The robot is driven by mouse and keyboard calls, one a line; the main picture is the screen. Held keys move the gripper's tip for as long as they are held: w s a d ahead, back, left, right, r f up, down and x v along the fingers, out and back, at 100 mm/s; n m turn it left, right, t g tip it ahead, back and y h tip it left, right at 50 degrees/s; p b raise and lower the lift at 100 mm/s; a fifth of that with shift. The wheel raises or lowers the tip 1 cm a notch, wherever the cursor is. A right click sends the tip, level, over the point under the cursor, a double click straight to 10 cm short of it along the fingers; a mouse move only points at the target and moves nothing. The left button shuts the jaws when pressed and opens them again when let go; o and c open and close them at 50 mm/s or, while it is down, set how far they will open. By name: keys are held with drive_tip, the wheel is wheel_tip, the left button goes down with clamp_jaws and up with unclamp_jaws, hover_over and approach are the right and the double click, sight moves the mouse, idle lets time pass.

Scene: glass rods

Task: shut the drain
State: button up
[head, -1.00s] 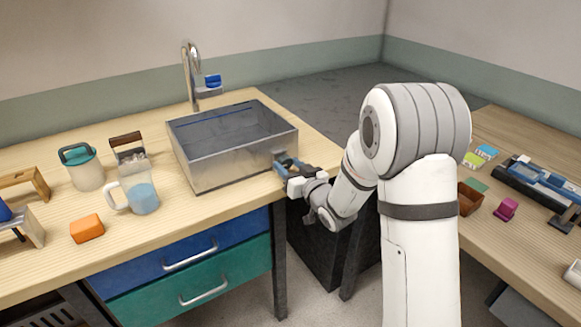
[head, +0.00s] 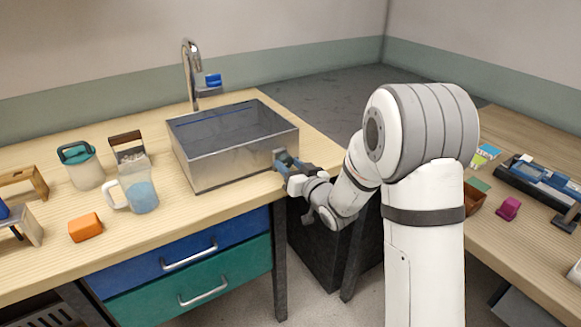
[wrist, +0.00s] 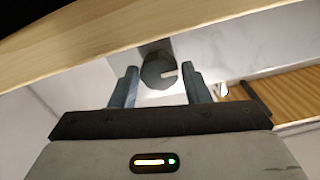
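The metal sink (head: 225,165) stands on the wooden counter, with a tap (head: 191,75) behind it. My gripper (head: 283,160) is at the sink's right front corner, outside the basin. In the wrist view, my gripper (wrist: 159,75) is open, with its two blue-grey fingers apart. A dark round knob (wrist: 158,72) with a pale mark shows between the fingers, with a gap on each side. It sits on a grey strip against a pale surface; I cannot tell its depth relative to the fingertips. I cannot make out a drain hole in the basin.
A glass pitcher (head: 141,193), a teal-lidded jar (head: 83,168) and an orange block (head: 85,228) stand left of the sink. Blue and green drawers (head: 195,270) are below. A wooden edge (wrist: 110,38) crosses the wrist view. A second table (head: 535,250) is at the right.

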drive_tip(key=o, duration=0.3)
drive_tip(key=v, duration=0.8)
drive_tip(key=shift+w, duration=0.1)
